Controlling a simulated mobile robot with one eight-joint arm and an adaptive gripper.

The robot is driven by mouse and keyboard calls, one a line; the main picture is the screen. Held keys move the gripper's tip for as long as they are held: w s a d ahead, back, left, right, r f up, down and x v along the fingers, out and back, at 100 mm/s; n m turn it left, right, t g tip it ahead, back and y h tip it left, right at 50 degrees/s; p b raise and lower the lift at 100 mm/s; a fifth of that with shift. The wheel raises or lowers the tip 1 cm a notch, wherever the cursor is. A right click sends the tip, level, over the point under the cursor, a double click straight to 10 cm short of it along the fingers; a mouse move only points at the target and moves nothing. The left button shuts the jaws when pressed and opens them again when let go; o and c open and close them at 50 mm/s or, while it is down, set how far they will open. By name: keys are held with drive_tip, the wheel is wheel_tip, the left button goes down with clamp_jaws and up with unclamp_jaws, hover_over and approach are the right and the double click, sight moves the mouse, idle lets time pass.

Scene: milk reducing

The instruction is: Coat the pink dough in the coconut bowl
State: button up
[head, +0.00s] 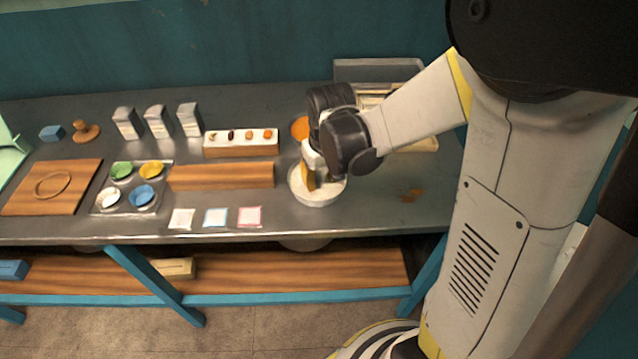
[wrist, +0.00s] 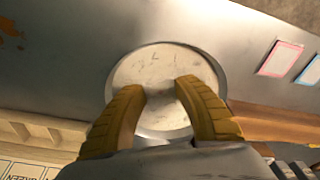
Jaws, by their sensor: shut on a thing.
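The round bowl (head: 318,201) stands near the front of the counter, and the pale, whitish coconut in it fills the middle of the wrist view (wrist: 165,65). My gripper (head: 310,184) points down into the bowl. Its two yellow fingers (wrist: 163,88) reach over the coconut with a gap between them. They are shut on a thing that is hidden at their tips. No pink dough shows in either view, so its shape and coating cannot be seen.
A wooden block (head: 222,177) and three small cards (head: 215,217) lie left of the bowl. A tray of coloured bowls (head: 130,188) stands farther left. Orange-brown bits (head: 411,194) lie on the counter to the right.

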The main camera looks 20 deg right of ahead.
drive_tip(key=shift+w+d, duration=0.2)
drive_tip(key=shift+d, duration=0.2)
drive_tip(key=shift+w, duration=0.1)
drive_tip(key=shift+w+a, duration=0.1)
drive_tip(key=shift+w, duration=0.15)
drive_tip(key=shift+a, duration=0.1)
drive_tip(key=shift+w+a, duration=0.1)
drive_tip(key=shift+a, duration=0.2)
drive_tip(key=shift+s+a, duration=0.2)
drive_tip(key=shift+s, duration=0.05)
drive_tip(key=shift+s, duration=0.3)
drive_tip(key=shift+s+d, duration=0.1)
drive_tip(key=shift+d, duration=0.2)
